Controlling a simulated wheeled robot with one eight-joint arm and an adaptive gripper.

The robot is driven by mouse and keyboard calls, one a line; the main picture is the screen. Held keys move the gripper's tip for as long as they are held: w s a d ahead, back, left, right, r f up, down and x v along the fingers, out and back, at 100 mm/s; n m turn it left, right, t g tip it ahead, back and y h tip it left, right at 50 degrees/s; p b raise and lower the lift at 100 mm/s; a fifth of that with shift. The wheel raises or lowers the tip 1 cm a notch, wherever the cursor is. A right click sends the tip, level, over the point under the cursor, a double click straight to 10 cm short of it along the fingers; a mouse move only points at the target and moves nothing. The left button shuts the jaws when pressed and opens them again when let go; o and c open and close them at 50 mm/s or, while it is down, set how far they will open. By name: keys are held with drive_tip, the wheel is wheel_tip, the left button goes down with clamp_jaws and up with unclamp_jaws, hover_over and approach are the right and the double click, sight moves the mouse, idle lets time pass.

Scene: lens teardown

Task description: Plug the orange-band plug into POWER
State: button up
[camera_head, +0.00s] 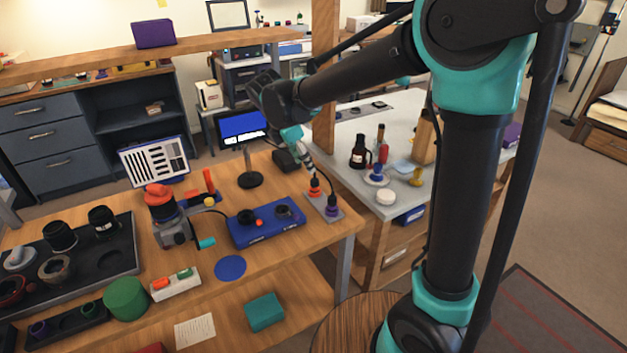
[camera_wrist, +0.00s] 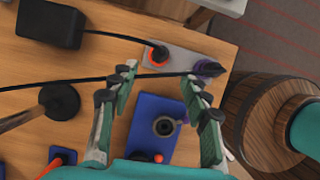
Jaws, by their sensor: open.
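The orange-band plug (camera_head: 315,187) stands at a grey plate (camera_head: 335,217) near the table's right edge, with a purple plug (camera_head: 332,206) beside it. In the wrist view the orange-band plug (camera_wrist: 158,55) and the purple plug (camera_wrist: 207,68) lie just beyond my fingertips, at opposite ends of the plate (camera_wrist: 183,60). No POWER label is readable, and I cannot tell whether the orange-band plug is seated in a socket. My gripper (camera_wrist: 160,80) is open, with nothing held between its fingers. In the head view my gripper (camera_head: 304,152) is above and left of the orange-band plug.
A black box (camera_wrist: 48,24) has a cable running to the orange-band plug; another cable crosses near my fingertips to the purple plug. A blue tray (camera_head: 265,236) and a stand with a round black base (camera_head: 250,180) are close by. A white-topped bench (camera_head: 350,184) stands right.

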sight(313, 179)
drive_tip(key=x, duration=1)
clamp_jaws()
drive_tip(key=c, duration=0.8)
unclamp_jaws()
clamp_jaws()
drive_tip(key=shift+r, duration=1)
drive_tip(key=shift+r, duration=2.1)
